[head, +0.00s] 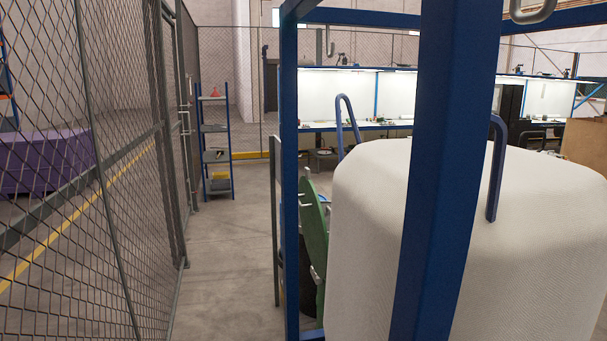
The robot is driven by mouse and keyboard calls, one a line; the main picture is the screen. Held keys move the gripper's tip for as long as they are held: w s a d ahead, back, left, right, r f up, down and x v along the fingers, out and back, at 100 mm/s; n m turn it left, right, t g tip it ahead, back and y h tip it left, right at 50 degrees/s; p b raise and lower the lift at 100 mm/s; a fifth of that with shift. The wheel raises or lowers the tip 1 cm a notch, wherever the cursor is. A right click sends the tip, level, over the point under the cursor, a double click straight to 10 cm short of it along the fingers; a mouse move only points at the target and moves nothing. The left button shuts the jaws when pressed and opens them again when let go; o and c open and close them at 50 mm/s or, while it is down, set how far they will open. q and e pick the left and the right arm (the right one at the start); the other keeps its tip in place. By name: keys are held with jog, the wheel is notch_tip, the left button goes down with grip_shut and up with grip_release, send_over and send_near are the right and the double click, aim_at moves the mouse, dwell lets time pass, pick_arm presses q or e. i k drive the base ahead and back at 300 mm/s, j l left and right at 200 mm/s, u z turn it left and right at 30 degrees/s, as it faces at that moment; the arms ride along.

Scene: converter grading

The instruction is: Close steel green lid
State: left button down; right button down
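A green panel (313,235), which may be the steel green lid, stands tilted near upright behind the blue frame. It is partly hidden by a blue post (288,170) and by the large white bag (370,230), so I cannot tell how far open it is. A dark round shape sits just below and behind it. Neither of my grippers is in view.
The white bag with blue loops (497,165) and a thick blue post (440,190) block the right side close by. A mesh fence (75,190) runs along the left. Clear floor (232,250) lies between; a shelf (214,150) stands farther back.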

aim_at(306, 224)
jog(key=z, duration=1.15)
jog(key=i+l+z, duration=0.15)
jog(key=l, duration=0.2)
jog(key=l+z, duration=0.1)
jog(key=l, duration=0.3)
jog(key=i+l+z, duration=0.4)
jog(key=i+l, duration=0.2)
jog(key=i+l+z, duration=0.45)
jog(key=i+l, duration=0.25)
jog(key=i, duration=0.4)
jog(key=i+u, duration=0.15)
jog(key=i, duration=0.3)
jog(key=i+l, duration=0.2)
jog(key=i, duration=0.3)
jog(key=i+j+u, duration=0.15)
jog(key=i+u, duration=0.45)
jog(key=u, duration=0.2)
jog(key=i+u, duration=0.4)
jog(key=i+l+u, duration=0.1)
jog(key=u, duration=0.25)
jog(key=i+j+u, duration=0.15)
jog(key=i+u, duration=0.35)
jog(key=i, duration=0.2)
jog(key=i+l+u, duration=0.1)
jog(key=i+u, duration=0.35)
jog(key=i, duration=0.25)
jog(key=i+u, duration=0.1)
jog(key=i, duration=0.5)
jog(key=i+l+u, duration=0.15)
jog(key=i, duration=0.45)
